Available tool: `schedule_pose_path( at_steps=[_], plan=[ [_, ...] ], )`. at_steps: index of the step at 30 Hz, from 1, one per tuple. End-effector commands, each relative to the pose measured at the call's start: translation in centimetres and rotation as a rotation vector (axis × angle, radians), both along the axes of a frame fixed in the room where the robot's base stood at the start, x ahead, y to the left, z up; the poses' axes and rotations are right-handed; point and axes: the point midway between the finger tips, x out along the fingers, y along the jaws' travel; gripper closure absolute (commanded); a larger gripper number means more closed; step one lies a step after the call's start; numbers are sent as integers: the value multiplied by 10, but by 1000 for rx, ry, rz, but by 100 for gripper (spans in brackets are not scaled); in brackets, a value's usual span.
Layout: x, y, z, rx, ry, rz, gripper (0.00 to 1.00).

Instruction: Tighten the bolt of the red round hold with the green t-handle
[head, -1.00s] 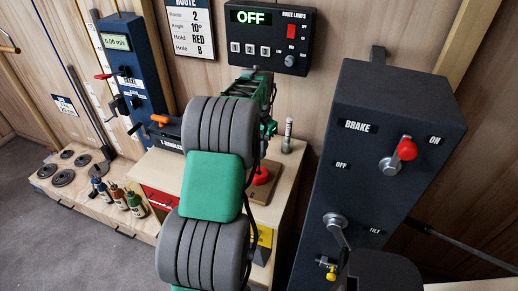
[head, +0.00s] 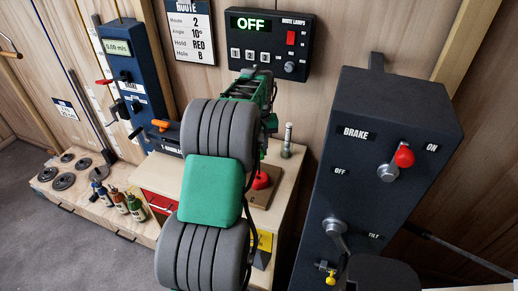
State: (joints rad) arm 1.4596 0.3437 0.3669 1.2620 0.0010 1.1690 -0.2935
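The red round hold (head: 262,180) sits on a brown board (head: 266,195) on top of the wooden cabinet. My arm covers part of it, and its bolt cannot be made out. A dark rack (head: 167,135) stands at the cabinet's back left, with an orange handle (head: 160,125) showing above it. I cannot make out the green t-handle. My grey and green arm rises through the middle of the head view. Its far green part reaches over the cabinet near the wall. My gripper is hidden behind the arm links.
A dark brake box (head: 390,130) with a red-knobbed lever stands close on the right. A lamp panel (head: 270,45) reading OFF hangs on the wall beside a route sign (head: 190,30). Several bottles (head: 118,200) and dark discs (head: 63,181) sit on a low bench at left.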

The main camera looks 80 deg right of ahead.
Motion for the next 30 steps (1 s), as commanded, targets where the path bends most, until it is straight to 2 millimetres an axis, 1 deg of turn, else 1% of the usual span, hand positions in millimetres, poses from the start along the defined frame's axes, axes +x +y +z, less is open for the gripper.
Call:
schedule_pose_path(
  at_steps=[2,9,11,21,24,28,30],
  plan=[
    [0,0,0,-1,0,30,100],
    [0,0,3,-2,0,28,100],
    [0,-1,10,-4,-1,28,100],
    [0,-1,57,-3,0,26,100],
    [0,-1,67,-3,0,26,100],
    [0,0,73,-1,0,26,100],
    [0,-1,80,-3,0,26,100]
  ],
)
